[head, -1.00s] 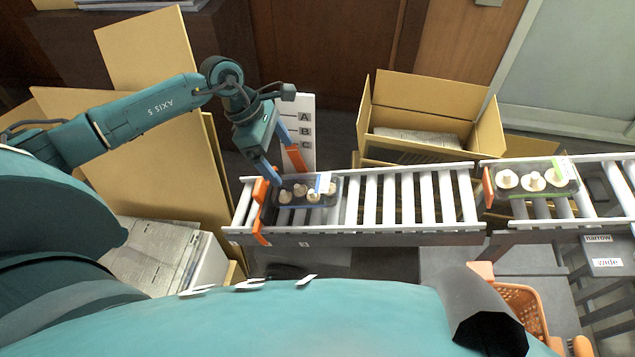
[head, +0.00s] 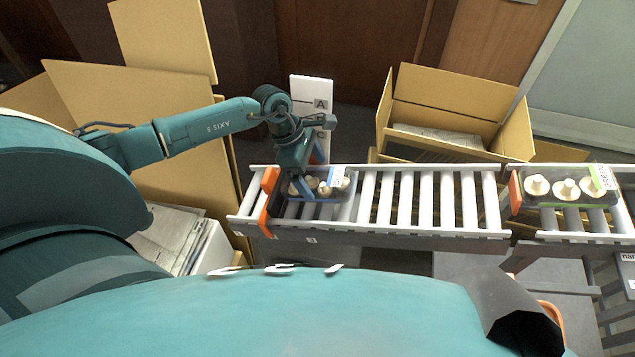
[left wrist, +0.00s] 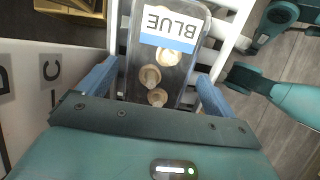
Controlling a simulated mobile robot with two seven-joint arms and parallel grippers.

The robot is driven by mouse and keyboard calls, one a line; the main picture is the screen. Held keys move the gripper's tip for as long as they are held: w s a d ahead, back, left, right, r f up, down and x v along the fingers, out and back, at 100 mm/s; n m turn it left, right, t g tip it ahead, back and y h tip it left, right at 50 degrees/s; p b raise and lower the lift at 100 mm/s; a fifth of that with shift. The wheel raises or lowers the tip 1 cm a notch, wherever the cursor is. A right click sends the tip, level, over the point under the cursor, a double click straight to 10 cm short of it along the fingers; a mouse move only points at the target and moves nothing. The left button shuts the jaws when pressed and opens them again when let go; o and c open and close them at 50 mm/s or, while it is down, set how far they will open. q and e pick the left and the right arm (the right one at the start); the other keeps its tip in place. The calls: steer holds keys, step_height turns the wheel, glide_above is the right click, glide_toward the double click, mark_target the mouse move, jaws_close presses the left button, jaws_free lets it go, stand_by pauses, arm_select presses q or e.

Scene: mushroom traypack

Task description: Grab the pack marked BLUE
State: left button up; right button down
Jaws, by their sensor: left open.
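The pack marked BLUE (left wrist: 168,27) is a clear tray of pale mushrooms with a white and blue label. In the head view the pack (head: 345,183) lies on the left end of the roller conveyor, by the orange stop. My left gripper (head: 308,190) is open over the pack; in the left wrist view its two blue fingers (left wrist: 152,78) stand on either side of the near end of the pack. I cannot tell whether they touch it. The arm hides part of the pack in the head view. My right gripper is not in view.
Another mushroom pack (head: 566,188) with a green label sits on the right conveyor section. An open cardboard box (head: 450,117) stands behind the conveyor. Large cardboard boxes (head: 140,110) stand at the left. A white lettered board (head: 312,88) rises behind the left conveyor end. The middle rollers are clear.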

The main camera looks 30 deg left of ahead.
mark_target(314, 176)
arm_select(q)
steer(key=x, duration=0.3)
steer(key=shift+d+f, duration=0.1)
steer(key=shift+f, duration=0.3)
steer(key=shift+c, duration=0.5)
steer(key=c, duration=0.7)
steer(key=shift+o, duration=0.2)
steer(key=shift+r, duration=0.1)
